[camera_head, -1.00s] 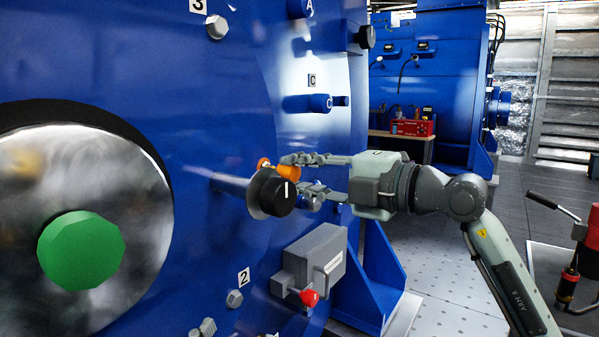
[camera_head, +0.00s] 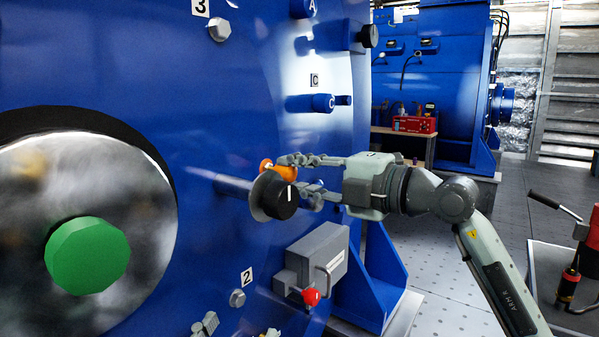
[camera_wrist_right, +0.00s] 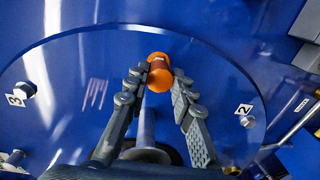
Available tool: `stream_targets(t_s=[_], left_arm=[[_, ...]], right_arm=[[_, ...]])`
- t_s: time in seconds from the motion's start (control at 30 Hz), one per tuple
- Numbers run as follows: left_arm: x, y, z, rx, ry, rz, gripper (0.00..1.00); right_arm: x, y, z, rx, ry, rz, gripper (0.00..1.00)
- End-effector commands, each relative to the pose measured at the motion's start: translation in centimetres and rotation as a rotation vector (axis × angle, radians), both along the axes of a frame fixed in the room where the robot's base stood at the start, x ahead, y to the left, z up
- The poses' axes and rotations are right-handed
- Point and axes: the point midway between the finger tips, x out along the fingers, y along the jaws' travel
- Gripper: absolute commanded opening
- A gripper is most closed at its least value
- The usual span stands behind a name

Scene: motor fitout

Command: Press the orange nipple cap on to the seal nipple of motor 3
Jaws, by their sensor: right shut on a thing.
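The orange nipple cap (camera_head: 283,172) is between the fingertips of my right gripper (camera_head: 302,178), which is shut on it. In the right wrist view the cap (camera_wrist_right: 160,72) sits at the fingertips of the gripper (camera_wrist_right: 158,84), in front of the blue motor face. The seal nipple cannot be made out; the cap and fingers may hide it. A black knob with a white line (camera_head: 275,196), on a blue stem, is just below the cap in the head view and partly covers the lower finger.
The blue motor (camera_head: 225,110) fills the left, with a green-capped shaft (camera_head: 88,256). A grey box with a red knob (camera_head: 312,265) juts out below the gripper. Number plates 3 (camera_head: 201,7) and 2 (camera_head: 247,277) mark bolts.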

Motion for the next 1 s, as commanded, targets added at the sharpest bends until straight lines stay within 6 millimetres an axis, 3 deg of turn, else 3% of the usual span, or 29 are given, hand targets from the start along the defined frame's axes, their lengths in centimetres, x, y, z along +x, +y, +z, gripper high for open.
stream_targets(t_s=[0.8, 0.83, 1.0], left_arm=[[0.0, 0.0, 1.4, 0.0, 0.0, 0.0, 0.66], [0.0, 0.0, 1.3, 0.0, 0.0, 0.0, 0.66], [0.0, 0.0, 1.3, 0.0, 0.0, 0.0, 0.66]], right_arm=[[1.2, 1.7, 0.1, 0.001, 0.001, 0.0, 0.12], [1.2, 1.6, 0.0, 0.0, 0.0, 0.0, 0.27], [1.2, 1.6, 0.0, 0.0, 0.0, 0.0, 0.48]])
